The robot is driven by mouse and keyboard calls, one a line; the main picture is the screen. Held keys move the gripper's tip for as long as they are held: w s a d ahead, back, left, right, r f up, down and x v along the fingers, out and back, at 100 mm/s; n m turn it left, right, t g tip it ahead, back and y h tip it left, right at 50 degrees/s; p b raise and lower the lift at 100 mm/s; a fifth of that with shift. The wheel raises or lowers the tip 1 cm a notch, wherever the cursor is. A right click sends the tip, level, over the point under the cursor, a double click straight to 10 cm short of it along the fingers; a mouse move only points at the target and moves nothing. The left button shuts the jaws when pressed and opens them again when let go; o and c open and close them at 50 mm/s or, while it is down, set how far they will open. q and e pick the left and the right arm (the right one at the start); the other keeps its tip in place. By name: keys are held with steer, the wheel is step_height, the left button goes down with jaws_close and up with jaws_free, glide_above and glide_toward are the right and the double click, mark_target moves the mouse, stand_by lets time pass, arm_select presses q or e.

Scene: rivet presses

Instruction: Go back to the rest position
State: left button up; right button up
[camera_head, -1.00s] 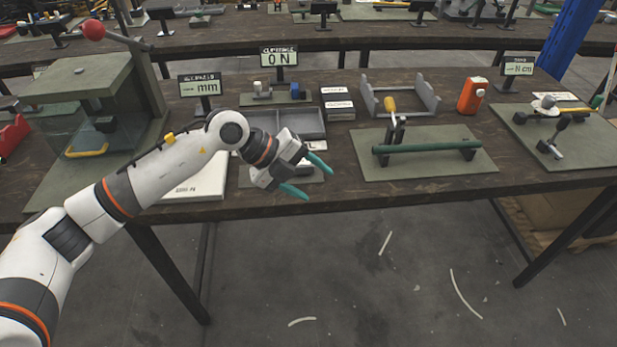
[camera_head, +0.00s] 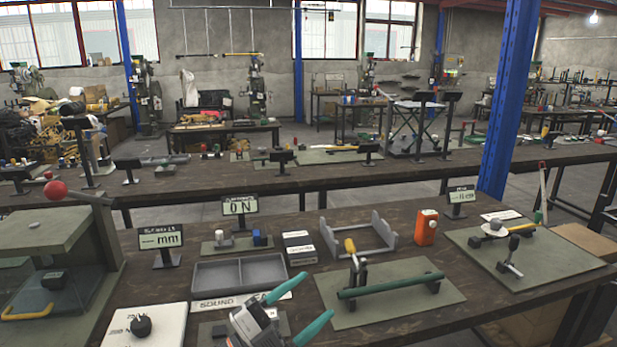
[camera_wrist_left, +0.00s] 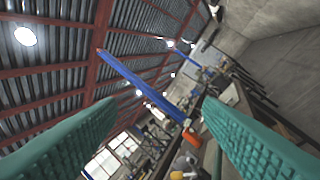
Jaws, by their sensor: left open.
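My left gripper (camera_head: 300,313) shows at the bottom middle of the head view, its two teal fingers spread apart with nothing between them. It is in front of the grey two-compartment tray (camera_head: 240,274) and left of the green mat with the dark green bar (camera_head: 390,286). In the left wrist view the open fingers (camera_wrist_left: 160,135) frame the ceiling, a blue post and the bench tops, with no object between them. My right gripper is not in view.
The near bench holds a press (camera_head: 50,245) with a red ball handle at left, a white plate with a black knob (camera_head: 145,328), a grey cradle (camera_head: 358,240), an orange device (camera_head: 426,227) and another green mat fixture (camera_head: 530,255) at right. A blue post (camera_head: 508,100) stands behind the bench.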

arm_select(q)
steer(key=a+f+n+t+y, duration=0.7)
steer(key=a+n+y, duration=0.5)
steer(key=n+y, duration=0.3)
steer(key=s+a+f+n+g+y, duration=0.4)
steer(key=a+f+n+g, duration=0.1)
steer(key=f, duration=0.4)
steer(key=s+a+f+g, duration=0.2)
steer(key=s+f+g, duration=0.4)
steer(key=s, duration=0.5)
steer(key=s+a+f+g, duration=0.1)
steer(key=s+f+g, duration=0.5)
steer(key=s, duration=0.4)
steer(key=s+d+f+x, duration=0.1)
steer(key=s+x, duration=0.1)
steer(key=x, duration=1)
steer(key=s+x, duration=0.3)
steer(key=x, duration=0.9)
steer(key=s+a+f+g+p, duration=0.1)
steer(key=s+a+f, duration=0.1)
steer(key=s+f, duration=1.5)
steer(key=shift+s+a+f+h, duration=0.2)
steer(key=shift+a+f+h, duration=0.05)
steer(key=shift+a+h, duration=0.1)
